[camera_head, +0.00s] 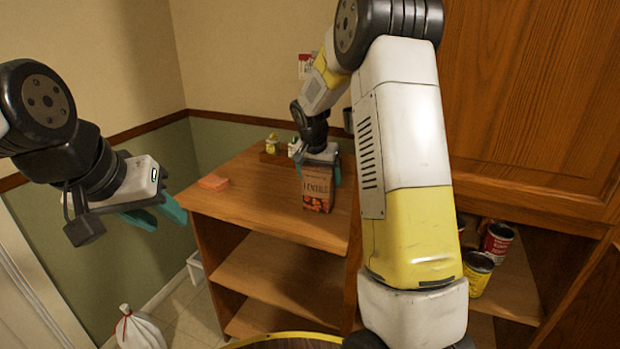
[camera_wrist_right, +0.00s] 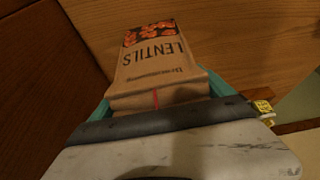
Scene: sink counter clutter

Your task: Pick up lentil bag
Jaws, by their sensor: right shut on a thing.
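The lentil bag (camera_head: 318,187) is a brown paper bag marked LENTILS, standing on the top of the wooden shelf unit in the head view. In the right wrist view the bag (camera_wrist_right: 163,62) lies between the teal fingers, its top end at the jaws. My right gripper (camera_head: 322,168) reaches down from above and is shut on the top of the bag. Whether the bag's base touches the shelf top is hard to tell. My left gripper (camera_head: 163,212) is at the left of the head view, empty, its teal fingers apart, away from the shelf.
A sponge-like orange block (camera_head: 213,182) lies on the left of the shelf top (camera_head: 255,205). Small yellow-topped items (camera_head: 272,143) stand at the back. Cans (camera_head: 478,270) sit in the right cabinet. A white bag (camera_head: 138,330) is on the floor. The shelf's front top is clear.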

